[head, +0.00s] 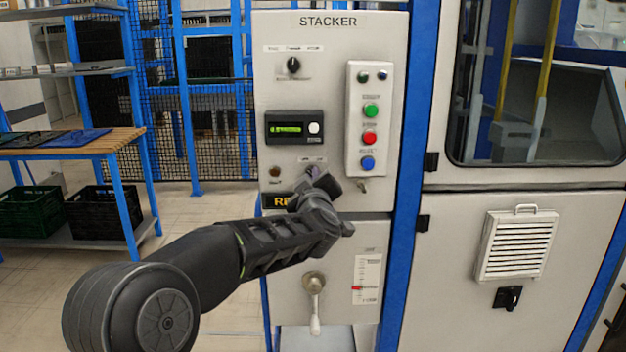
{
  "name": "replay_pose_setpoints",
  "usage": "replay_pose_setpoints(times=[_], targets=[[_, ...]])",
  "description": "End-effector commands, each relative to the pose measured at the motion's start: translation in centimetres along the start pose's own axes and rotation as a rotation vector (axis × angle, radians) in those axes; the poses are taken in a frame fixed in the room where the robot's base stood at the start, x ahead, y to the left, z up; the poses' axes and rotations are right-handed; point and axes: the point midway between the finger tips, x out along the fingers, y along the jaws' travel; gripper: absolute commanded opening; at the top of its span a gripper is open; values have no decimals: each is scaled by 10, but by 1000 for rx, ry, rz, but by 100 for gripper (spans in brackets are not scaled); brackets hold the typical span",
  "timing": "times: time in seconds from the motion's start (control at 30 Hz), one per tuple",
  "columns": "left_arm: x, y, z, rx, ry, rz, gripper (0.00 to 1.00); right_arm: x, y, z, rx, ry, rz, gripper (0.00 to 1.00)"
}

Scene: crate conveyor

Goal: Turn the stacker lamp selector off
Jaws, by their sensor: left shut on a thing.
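The stacker panel (340,90) is a light grey cabinet front labelled STACKER. My left gripper (314,176) is at its lower middle, shut on a small selector knob that I take for the lamp selector. The gripper hides most of the knob, so its pointing direction cannot be read. Two small labels sit just above it, too small to read surely. A dark amber lamp (274,171) is left of the gripper. My right gripper is not in view.
Another black selector (293,65) is near the top. A green display (286,129) and a box of green, red and blue buttons (370,139) are close above the gripper. A lever (314,300) hangs below. A workbench (82,146) stands left.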

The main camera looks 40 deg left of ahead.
Motion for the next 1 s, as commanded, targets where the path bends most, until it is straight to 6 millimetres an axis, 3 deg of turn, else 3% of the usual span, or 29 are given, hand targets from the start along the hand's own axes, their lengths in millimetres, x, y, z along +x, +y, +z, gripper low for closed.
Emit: replay_pose_setpoints(times=[0.03,0.07,0.3,0.67,1.0], targets=[[0,0,1,1,-1,-1,0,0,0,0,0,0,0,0],[0,0,1,1,-1,-1,12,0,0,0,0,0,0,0],[0,0,0,1,-1,0,31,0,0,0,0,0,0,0],[-5,0,0,1,-1,1,32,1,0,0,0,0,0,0],[-54,0,0,-1,-1,2,32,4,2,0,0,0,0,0]])
